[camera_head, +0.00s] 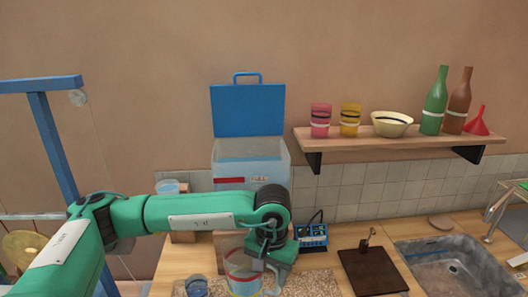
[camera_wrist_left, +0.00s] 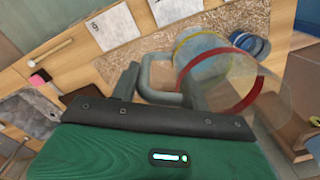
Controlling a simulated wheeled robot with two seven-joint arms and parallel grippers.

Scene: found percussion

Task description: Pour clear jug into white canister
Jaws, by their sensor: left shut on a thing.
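The clear jug (camera_head: 240,277) has a red band and a yellow band and stands at the bottom of the head view. It also shows in the wrist view (camera_wrist_left: 218,72), with its grey handle (camera_wrist_left: 160,80) between my fingers. My left gripper (camera_head: 272,262) is shut on that handle, at the jug's right side in the head view. I cannot surely pick out a white canister; a translucent whitish tank (camera_head: 250,172) with a raised blue lid stands behind my arm. My right gripper is not in view.
A blue cup (camera_head: 196,286) stands left of the jug on a speckled mat (camera_head: 312,284). A blue device (camera_head: 313,236), a dark board (camera_head: 372,270) and a sink (camera_head: 450,262) lie to the right. A shelf (camera_head: 400,141) holds cups, a bowl and bottles.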

